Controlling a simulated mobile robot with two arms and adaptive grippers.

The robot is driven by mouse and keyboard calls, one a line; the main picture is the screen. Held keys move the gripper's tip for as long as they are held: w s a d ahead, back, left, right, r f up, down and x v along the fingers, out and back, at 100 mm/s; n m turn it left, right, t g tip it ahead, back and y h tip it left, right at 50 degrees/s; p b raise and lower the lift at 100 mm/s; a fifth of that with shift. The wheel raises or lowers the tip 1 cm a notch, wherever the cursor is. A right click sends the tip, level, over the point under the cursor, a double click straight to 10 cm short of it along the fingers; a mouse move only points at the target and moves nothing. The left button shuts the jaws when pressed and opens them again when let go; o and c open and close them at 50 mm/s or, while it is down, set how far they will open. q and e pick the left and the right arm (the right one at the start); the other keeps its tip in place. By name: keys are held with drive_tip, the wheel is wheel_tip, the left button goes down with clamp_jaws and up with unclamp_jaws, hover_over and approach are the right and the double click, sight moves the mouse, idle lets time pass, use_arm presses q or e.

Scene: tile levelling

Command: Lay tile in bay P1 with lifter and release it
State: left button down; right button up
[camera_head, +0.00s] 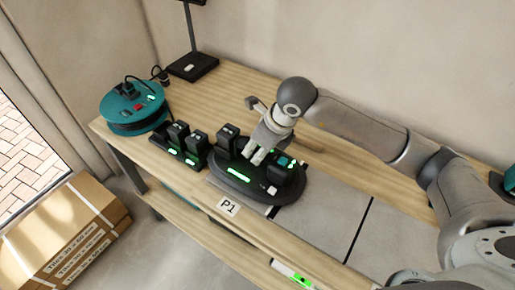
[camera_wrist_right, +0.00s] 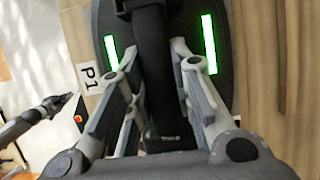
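The lifter (camera_head: 238,178), a dark oval device with lit green strips, stands at bay P1, behind the P1 label (camera_head: 228,206). A grey tile edge (camera_head: 240,198) shows under its front; the lifter hides most of that tile, and I cannot tell whether it is fully seated. My right gripper (camera_head: 256,157) reaches down onto the lifter. In the right wrist view my right gripper (camera_wrist_right: 153,58) has its fingers closed on both sides of the lifter's black handle (camera_wrist_right: 150,60).
Grey tiles (camera_head: 325,220) with a dark joint lie right of the lifter. A battery charger (camera_head: 180,145) stands left of it, then a teal cable reel (camera_head: 133,107). A black stand (camera_head: 193,66) is at the back. A green-lit level (camera_head: 293,275) lies at the front edge. Cartons (camera_head: 65,235) stand on the floor.

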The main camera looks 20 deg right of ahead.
drive_tip(key=o, duration=0.4)
drive_tip(key=shift+r, duration=0.1)
drive_tip(key=shift+o, duration=0.4)
drive_tip(key=shift+s+f, duration=0.1)
drive_tip(key=shift+f, duration=0.2)
drive_tip(key=v, duration=1.2)
drive_tip(key=shift+r, duration=0.25)
